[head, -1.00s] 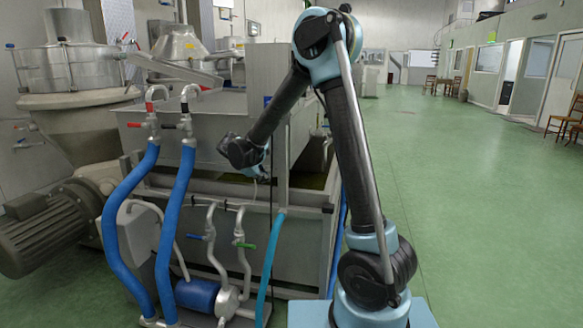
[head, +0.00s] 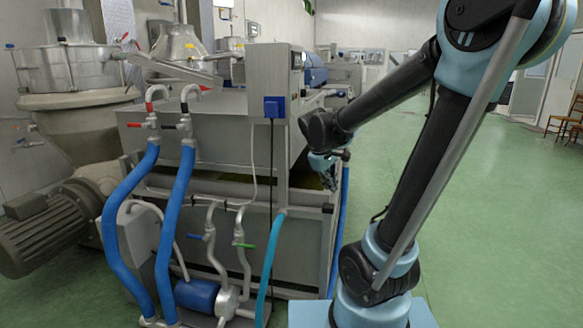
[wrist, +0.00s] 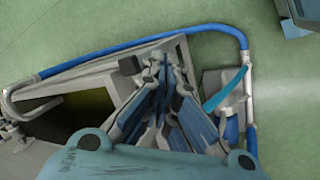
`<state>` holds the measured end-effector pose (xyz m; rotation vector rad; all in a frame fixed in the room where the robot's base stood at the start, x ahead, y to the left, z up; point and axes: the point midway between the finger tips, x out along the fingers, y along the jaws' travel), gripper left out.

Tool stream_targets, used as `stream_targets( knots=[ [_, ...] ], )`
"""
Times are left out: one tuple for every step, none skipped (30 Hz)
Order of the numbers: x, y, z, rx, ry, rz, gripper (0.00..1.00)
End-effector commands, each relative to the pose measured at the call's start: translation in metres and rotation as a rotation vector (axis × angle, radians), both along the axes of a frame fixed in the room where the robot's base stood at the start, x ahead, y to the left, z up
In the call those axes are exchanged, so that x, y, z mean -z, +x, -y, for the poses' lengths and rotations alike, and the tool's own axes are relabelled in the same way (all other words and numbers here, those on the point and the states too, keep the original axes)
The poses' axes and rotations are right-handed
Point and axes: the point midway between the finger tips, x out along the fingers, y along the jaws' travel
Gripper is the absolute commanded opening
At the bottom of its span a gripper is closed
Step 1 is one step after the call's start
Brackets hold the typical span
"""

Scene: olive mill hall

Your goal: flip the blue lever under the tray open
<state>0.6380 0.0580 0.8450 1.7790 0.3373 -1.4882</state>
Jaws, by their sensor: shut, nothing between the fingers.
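The blue lever (head: 195,237) is a small handle on the left grey pipe below the steel tray (head: 215,140). It sticks out sideways to the left, across the upright pipe. My gripper (head: 331,184) is well to the right of the lever and higher in the head view, by the right end of the machine. It is shut and empty, apart from the lever. In the wrist view my closed fingers (wrist: 163,65) point over the machine's corner. I cannot make out the blue lever in the wrist view.
A green lever (head: 245,245) sits on the neighbouring pipe. Thick blue hoses (head: 172,235) stand to the left and a teal hose (head: 270,265) to the right. A blue motor (head: 197,294) lies below. Green floor (head: 440,190) is free at right.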

Motion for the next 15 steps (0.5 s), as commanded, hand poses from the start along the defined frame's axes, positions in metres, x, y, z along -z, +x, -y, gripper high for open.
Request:
stream_targets(
  knots=[
    [0.001, -0.014, 0.01, 0.038, 0.023, -0.002, 0.0],
    [0.002, -0.021, 0.014, 0.06, 0.037, -0.001, 0.0],
    [0.004, -0.031, 0.019, 0.088, 0.056, 0.0, 0.0],
    [0.005, -0.038, 0.023, 0.11, 0.07, -0.001, 0.0],
    [0.007, -0.045, 0.027, 0.132, 0.083, 0.0, 0.0],
    [0.009, -0.054, 0.031, 0.16, 0.102, 0.0, 0.0],
    [0.011, -0.062, 0.034, 0.183, 0.115, 0.0, 0.0],
    [0.012, -0.068, 0.037, 0.205, 0.13, 0.0, 0.0],
    [0.015, -0.078, 0.041, 0.234, 0.148, 0.001, 0.0],
    [0.017, -0.085, 0.043, 0.255, 0.162, 0.001, 0.0],
    [0.019, -0.092, 0.045, 0.277, 0.177, 0.001, 0.0],
    [0.023, -0.101, 0.048, 0.307, 0.194, 0.003, 0.0],
    [0.025, -0.108, 0.05, 0.329, 0.208, 0.002, 0.0],
    [0.028, -0.115, 0.052, 0.351, 0.222, 0.003, 0.0],
    [0.032, -0.124, 0.054, 0.38, 0.241, 0.003, 0.0]
  ],
)
